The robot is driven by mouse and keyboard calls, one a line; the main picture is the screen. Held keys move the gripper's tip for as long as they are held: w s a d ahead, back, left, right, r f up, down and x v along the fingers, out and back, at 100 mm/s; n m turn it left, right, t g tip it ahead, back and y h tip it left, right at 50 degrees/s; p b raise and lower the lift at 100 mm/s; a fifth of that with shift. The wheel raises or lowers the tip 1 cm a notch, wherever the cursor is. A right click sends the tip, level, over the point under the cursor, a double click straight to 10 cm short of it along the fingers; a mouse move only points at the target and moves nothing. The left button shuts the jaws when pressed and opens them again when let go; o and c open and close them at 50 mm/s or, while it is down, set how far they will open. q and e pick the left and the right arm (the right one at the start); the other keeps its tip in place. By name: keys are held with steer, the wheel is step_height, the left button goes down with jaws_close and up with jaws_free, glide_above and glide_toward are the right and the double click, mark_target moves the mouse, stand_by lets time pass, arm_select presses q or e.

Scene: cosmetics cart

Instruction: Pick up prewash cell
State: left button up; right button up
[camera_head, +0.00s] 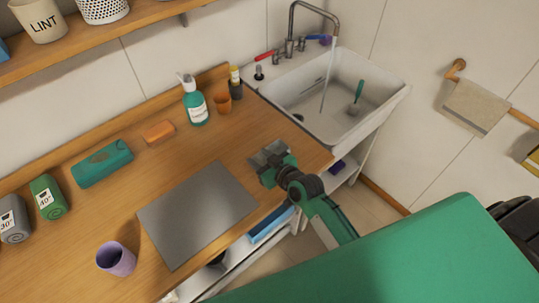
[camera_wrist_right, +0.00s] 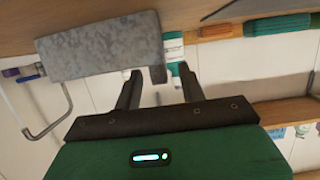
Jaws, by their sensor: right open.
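No thing in view carries a readable prewash label, so I cannot tell for sure which one is the prewash cell. A mottled grey block (camera_head: 264,151) is by the right end of the wooden counter, at my right gripper. In the right wrist view the grey block (camera_wrist_right: 98,47) fills the upper left, and a small grey tab at its end hangs between the finger lines. My right gripper (camera_wrist_right: 160,82) is open, its two dark fingers apart. In the head view the right gripper (camera_head: 272,164) partly hides the block. My left gripper is not in view.
A flat grey mat (camera_head: 197,215) lies left of the gripper, with a purple cup (camera_head: 116,259) beside it. A white sink (camera_head: 385,108) is at the right.

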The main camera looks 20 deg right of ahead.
steer(key=shift+w+a+f, duration=0.15)
steer(key=shift+w, duration=0.3)
jaws_close()
